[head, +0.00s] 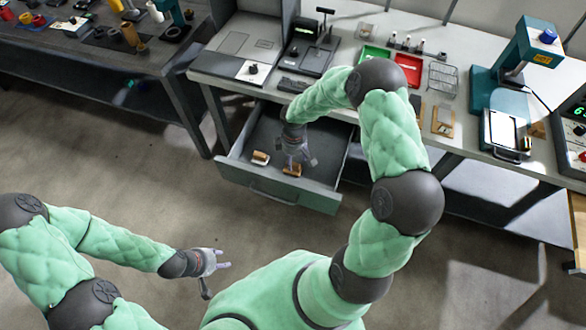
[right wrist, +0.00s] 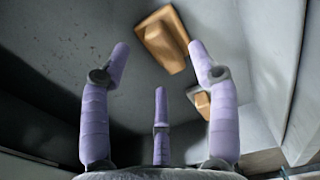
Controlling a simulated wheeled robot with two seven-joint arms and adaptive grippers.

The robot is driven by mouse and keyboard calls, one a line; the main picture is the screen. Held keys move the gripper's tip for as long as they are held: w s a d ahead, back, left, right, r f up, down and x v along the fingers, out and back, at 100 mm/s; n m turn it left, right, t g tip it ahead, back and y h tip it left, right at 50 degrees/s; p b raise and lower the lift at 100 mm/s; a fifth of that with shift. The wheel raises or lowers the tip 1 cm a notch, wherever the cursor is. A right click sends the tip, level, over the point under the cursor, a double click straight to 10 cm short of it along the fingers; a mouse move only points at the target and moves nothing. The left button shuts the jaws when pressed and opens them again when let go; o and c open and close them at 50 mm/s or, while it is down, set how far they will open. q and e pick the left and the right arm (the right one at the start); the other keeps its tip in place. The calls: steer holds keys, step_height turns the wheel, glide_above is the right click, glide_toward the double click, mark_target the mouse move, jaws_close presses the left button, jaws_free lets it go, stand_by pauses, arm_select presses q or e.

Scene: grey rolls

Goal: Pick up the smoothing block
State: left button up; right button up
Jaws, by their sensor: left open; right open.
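Two small wooden blocks lie in the open drawer; I cannot tell which is the smoothing block. In the head view one block (head: 260,158) lies to the left, and the other block (head: 291,170) is partly behind my right gripper (head: 298,161). In the right wrist view a tan block with a raised part (right wrist: 164,40) lies just beyond the fingertips, and another block (right wrist: 203,104) shows partly behind a finger. My right gripper is open and empty above the drawer floor. My left gripper (head: 221,264) is open and empty, out over the floor.
The grey drawer (head: 281,190) is pulled out under the workbench (head: 225,80); its walls surround my right gripper. A green tray (head: 374,54), a red tray (head: 408,68) and a teal press (head: 515,65) stand on the bench. A second bench (head: 60,55) is at the left.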

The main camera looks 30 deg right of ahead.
mark_target(294, 163)
step_height(294, 163, down, 4)
steer(key=shift+s+r+b, duration=0.1)
steer(key=shift+r+b, duration=0.1)
steer(key=shift+b, duration=0.4)
jaws_close()
steer(key=shift+r, duration=0.1)
steer(key=shift+r, duration=0.1)
step_height(294, 163, up, 10)
steer(key=p, duration=0.3)
steer(key=shift+p, duration=0.4)
steer(key=c, duration=1.1)
jaws_free()
